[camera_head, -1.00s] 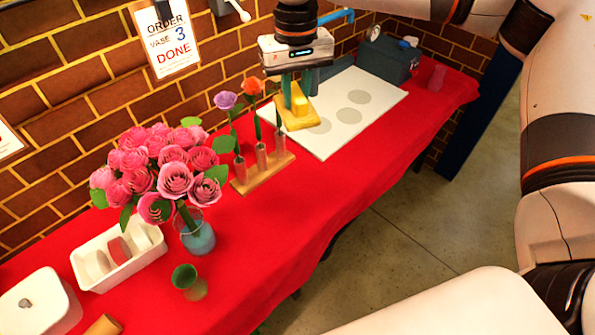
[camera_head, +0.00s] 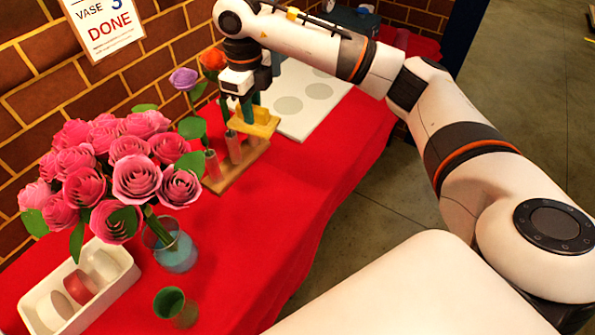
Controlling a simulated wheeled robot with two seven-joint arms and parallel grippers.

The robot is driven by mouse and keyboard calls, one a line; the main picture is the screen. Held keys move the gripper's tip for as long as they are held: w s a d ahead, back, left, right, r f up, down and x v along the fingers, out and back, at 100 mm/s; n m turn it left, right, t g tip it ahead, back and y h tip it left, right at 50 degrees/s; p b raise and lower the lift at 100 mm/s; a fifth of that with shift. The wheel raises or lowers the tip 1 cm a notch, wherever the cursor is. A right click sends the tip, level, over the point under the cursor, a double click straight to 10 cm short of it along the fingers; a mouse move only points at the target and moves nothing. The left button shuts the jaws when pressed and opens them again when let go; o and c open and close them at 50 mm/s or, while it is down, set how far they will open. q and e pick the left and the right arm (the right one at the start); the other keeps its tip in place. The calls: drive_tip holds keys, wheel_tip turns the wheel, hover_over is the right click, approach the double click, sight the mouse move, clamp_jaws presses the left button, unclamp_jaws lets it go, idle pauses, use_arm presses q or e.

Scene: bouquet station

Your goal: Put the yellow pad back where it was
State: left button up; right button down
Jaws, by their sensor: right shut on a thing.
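My right gripper (camera_head: 250,108) is shut on the yellow pad (camera_head: 262,124). It holds the pad by its raised block, in front of the right end of the wooden flower rack (camera_head: 226,178). I cannot tell whether the pad touches the rack. The white board with grey circles (camera_head: 308,99) lies behind and to the right, partly hidden by my right arm. A white tray (camera_head: 118,284) at the lower left holds a red pad (camera_head: 81,288) and pale pads (camera_head: 99,265). My left gripper is not in view.
A glass vase (camera_head: 177,253) with pink roses (camera_head: 128,172) stands between the tray and the rack. A small green cup (camera_head: 176,307) stands in front of it. Red cloth (camera_head: 285,200) is clear to the right of the vase.

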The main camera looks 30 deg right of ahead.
drive_tip(key=d+f+m+b, duration=0.1)
drive_tip(key=d+f+m, duration=0.2)
drive_tip(key=f+m, duration=0.3)
drive_tip(key=s+d+f+m+b, duration=0.1)
drive_tip(key=d+f+m+b, duration=0.1)
drive_tip(key=f+m, duration=0.5)
drive_tip(key=s+d+f+m+b, duration=0.1)
drive_tip(key=d+f+m, duration=0.4)
drive_tip(key=f, duration=0.5)
drive_tip(key=shift+m+b, duration=0.6)
drive_tip(key=shift+m, duration=0.5)
drive_tip(key=shift+s+f, duration=0.1)
drive_tip(key=c, duration=1.3)
unclamp_jaws()
drive_tip(key=shift+o, duration=0.2)
